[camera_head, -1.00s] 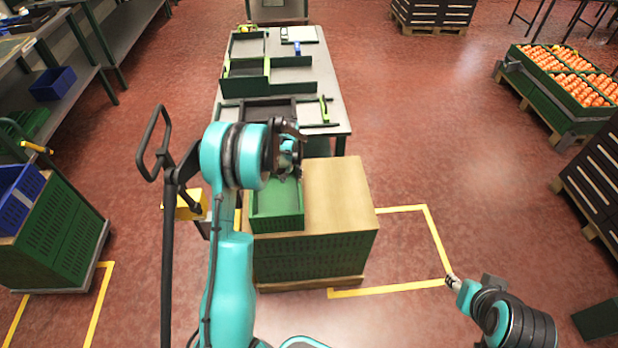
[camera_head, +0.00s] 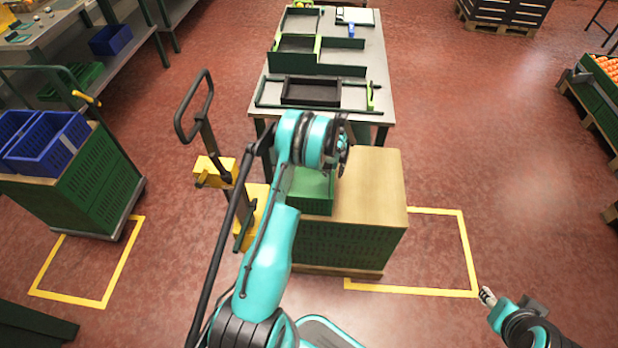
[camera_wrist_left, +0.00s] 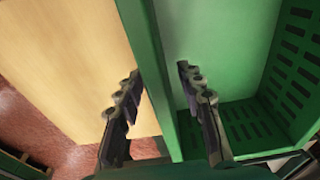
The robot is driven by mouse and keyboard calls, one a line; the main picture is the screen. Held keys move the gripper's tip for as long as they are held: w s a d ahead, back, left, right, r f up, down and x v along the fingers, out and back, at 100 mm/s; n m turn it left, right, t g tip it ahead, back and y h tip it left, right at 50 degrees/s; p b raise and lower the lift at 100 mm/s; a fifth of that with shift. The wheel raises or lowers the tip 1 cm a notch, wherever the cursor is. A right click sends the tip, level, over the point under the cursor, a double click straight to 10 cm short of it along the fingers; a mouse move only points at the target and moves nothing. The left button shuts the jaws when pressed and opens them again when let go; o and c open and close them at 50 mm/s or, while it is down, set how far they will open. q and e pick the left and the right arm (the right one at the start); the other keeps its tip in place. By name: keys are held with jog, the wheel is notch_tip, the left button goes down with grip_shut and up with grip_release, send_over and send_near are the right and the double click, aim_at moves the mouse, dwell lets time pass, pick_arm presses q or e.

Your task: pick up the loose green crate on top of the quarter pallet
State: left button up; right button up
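The loose green crate (camera_head: 312,200) sits on the left part of the wooden top (camera_head: 372,190) of the quarter pallet stack. My left arm reaches over the crate, and its wrist hides the crate's far part and most of the left gripper in the head view. In the left wrist view my left gripper (camera_wrist_left: 159,72) is open. One finger is outside the crate's green wall (camera_wrist_left: 150,55) and the other is inside, with a gap visible between the fingers and the wall. My right gripper (camera_head: 487,296) is low at the right, away from the crate; its fingers are too small to judge.
A work table (camera_head: 377,75) with dark trays stands behind the stack. A yellow pallet jack (camera_head: 215,170) stands to the left. Blue crates (camera_head: 50,145) sit on another green stack at far left. Red floor right of the stack is mostly clear.

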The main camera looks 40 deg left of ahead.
pick_arm(q)
jog(key=shift+r, duration=0.1)
grip_shut()
